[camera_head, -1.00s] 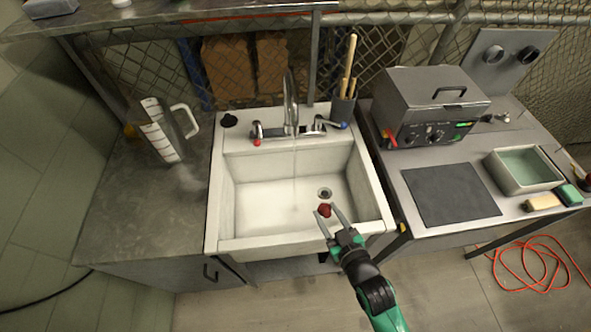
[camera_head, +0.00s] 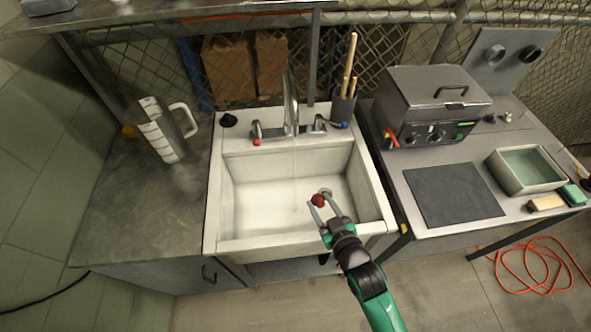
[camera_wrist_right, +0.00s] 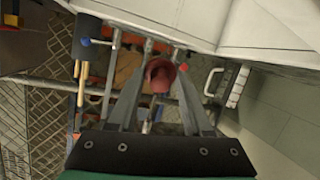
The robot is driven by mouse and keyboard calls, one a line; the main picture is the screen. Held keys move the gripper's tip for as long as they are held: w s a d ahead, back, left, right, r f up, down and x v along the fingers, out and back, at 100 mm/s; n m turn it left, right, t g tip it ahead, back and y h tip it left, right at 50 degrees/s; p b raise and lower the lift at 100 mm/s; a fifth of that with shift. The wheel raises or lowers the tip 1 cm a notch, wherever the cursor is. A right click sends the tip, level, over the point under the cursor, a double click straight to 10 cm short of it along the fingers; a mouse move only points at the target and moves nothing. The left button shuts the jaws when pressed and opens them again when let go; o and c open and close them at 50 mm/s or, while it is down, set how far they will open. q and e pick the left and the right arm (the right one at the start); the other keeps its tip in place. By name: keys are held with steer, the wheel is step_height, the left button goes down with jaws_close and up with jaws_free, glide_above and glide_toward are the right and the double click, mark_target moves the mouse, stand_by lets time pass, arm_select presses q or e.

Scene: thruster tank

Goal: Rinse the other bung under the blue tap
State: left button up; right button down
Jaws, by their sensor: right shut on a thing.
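My right gripper (camera_head: 322,202) is shut on a red bung (camera_head: 318,200), held above the front right of the white sink (camera_head: 213,195). The red bung (camera_wrist_right: 159,74) also shows between the fingers in the right wrist view. A black bung (camera_head: 228,120) sits on the sink's back left corner. The tap spout (camera_head: 291,108) stands at the middle of the back ledge, with a faint thin stream below it, left of and behind the held bung. The blue tap (camera_head: 344,125) is at the right and the red tap (camera_head: 256,142) at the left. My left gripper is out of view.
A measuring jug (camera_head: 163,135) stands on the left counter. A pot of wooden sticks (camera_head: 343,108) stands at the sink's back right. The right bench holds a grey box machine (camera_head: 435,100), a dark mat (camera_head: 453,193) and a water tray (camera_head: 503,178). The sink basin looks clear.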

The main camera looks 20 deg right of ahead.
steer(key=w+a+b, duration=0.2)
steer(key=w+b, duration=0.6)
steer(key=w, duration=0.4)
steer(key=shift+w, duration=0.15)
stand_by(2.3)
steer(key=shift+p, duration=0.3)
stand_by(4.1)
